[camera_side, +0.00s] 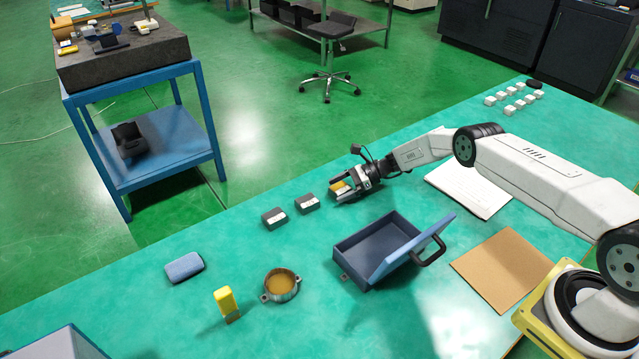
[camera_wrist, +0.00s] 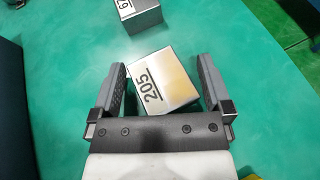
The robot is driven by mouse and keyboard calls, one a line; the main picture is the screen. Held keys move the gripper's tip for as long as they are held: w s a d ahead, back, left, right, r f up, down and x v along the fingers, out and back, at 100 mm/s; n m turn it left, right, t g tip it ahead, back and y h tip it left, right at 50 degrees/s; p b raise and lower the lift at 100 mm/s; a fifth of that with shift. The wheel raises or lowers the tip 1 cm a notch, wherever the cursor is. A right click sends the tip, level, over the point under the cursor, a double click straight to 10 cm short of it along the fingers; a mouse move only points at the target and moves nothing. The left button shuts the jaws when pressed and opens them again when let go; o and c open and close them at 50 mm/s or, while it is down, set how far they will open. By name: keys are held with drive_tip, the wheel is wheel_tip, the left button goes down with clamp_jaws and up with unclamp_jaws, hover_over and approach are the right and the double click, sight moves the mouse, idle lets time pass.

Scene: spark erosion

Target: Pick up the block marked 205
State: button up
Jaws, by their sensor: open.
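The block marked 205 (camera_wrist: 160,83) shows in the wrist view, a metal-grey block with a white label and a yellowish sheen on its top. It sits turned at an angle between the two fingers of my gripper (camera_wrist: 160,66). The fingers are open, with a gap on the right; whether the left finger touches the block I cannot tell. In the side view my gripper (camera_side: 343,191) is low over the green bench, with the block (camera_side: 340,187) partly hidden between its fingers.
Two similar blocks (camera_side: 307,203) (camera_side: 274,217) stand to the left in a row. One block with a partly cut-off label (camera_wrist: 138,14) shows ahead in the wrist view. An open blue box (camera_side: 366,248) lies nearby. A ring-shaped dish (camera_side: 281,285), yellow item (camera_side: 226,302) and blue pad (camera_side: 184,267) are farther left.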

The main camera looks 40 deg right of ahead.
sight(340, 188)
clamp_jaws()
drive_tip(key=shift+r, duration=0.25)
idle(0.4)
drive_tip(key=shift+r, duration=1.5)
drive_tip(key=shift+s+r, duration=0.85)
drive_tip(key=shift+r, duration=0.2)
drive_tip(key=s+r, duration=0.7)
drive_tip(key=s, duration=0.5)
drive_tip(key=shift+a+r, duration=0.25)
drive_tip(key=shift+r, duration=0.05)
